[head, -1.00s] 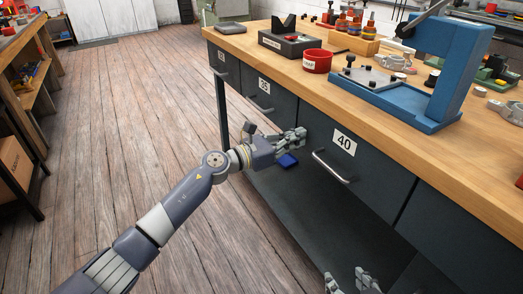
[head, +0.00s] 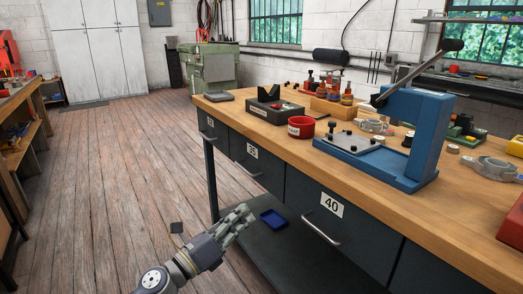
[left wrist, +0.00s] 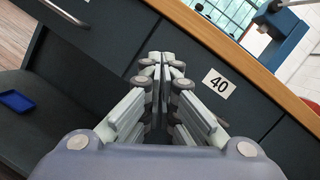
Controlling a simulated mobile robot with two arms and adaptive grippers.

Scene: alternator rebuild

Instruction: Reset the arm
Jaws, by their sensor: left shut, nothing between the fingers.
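My left gripper (head: 236,219) is low in the head view, in front of the workbench's drawer fronts. It is shut and empty. In the left wrist view its fingers (left wrist: 162,62) meet, pointing at the dark drawer front (left wrist: 110,50) left of the white "40" label (left wrist: 219,83). The drawer labelled 40 (head: 302,200) is closed, with a metal handle (head: 321,229). My right gripper does not show.
A blue tray (head: 273,218) lies on the lower shelf, also in the left wrist view (left wrist: 16,101). The wooden bench top (head: 270,140) holds a blue press (head: 420,135), a red cup (head: 301,127) and several parts. The wooden floor at left (head: 100,180) is clear.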

